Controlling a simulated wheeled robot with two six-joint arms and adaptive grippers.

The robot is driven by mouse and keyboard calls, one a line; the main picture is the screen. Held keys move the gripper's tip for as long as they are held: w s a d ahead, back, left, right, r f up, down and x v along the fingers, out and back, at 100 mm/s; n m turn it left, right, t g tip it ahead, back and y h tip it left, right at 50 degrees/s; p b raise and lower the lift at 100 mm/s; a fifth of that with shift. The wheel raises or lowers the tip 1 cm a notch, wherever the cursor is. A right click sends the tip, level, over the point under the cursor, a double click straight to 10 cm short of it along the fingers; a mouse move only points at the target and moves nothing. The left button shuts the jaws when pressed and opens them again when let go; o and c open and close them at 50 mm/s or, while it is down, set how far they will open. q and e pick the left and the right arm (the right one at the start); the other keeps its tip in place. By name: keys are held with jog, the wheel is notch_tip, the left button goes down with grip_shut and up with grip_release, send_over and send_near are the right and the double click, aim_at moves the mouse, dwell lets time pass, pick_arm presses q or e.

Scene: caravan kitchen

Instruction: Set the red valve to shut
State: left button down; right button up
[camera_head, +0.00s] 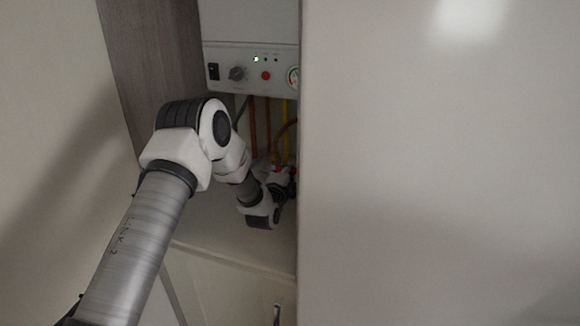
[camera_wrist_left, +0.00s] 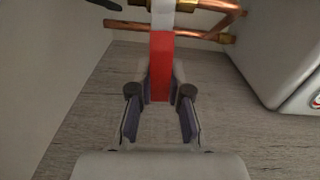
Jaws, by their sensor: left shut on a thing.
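The red valve's handle (camera_wrist_left: 160,62) is a flat red lever with a pale metal end toward the brass and copper fittings at the top of the left wrist view. My left gripper (camera_wrist_left: 161,84) has a finger on each side of the red lever and is shut on it. In the head view my left gripper (camera_head: 281,184) is low in the cabinet, below the boiler, with small bits of red (camera_head: 278,168) showing beside it. The gripper and wrist hide most of the valve there. My right gripper is in neither view.
A white boiler (camera_head: 250,55) with a switch, knob, red button and gauge hangs above the gripper. Copper and yellow pipes (camera_head: 268,125) run down from it. A large pale panel (camera_head: 440,170) covers the right half of the head view, close to the gripper.

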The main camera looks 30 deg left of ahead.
pick_arm(q)
jog(key=shift+w+f+m, duration=0.1)
jog(key=shift+f+m, duration=0.05)
jog(key=shift+m, duration=0.35)
jog(key=c, duration=1.2)
grip_release()
jog(key=shift+c, duration=0.2)
jog(key=shift+o, duration=0.8)
jog(key=shift+a+f, duration=0.15)
jog(key=shift+f, duration=0.05)
jog(key=v, duration=1.2)
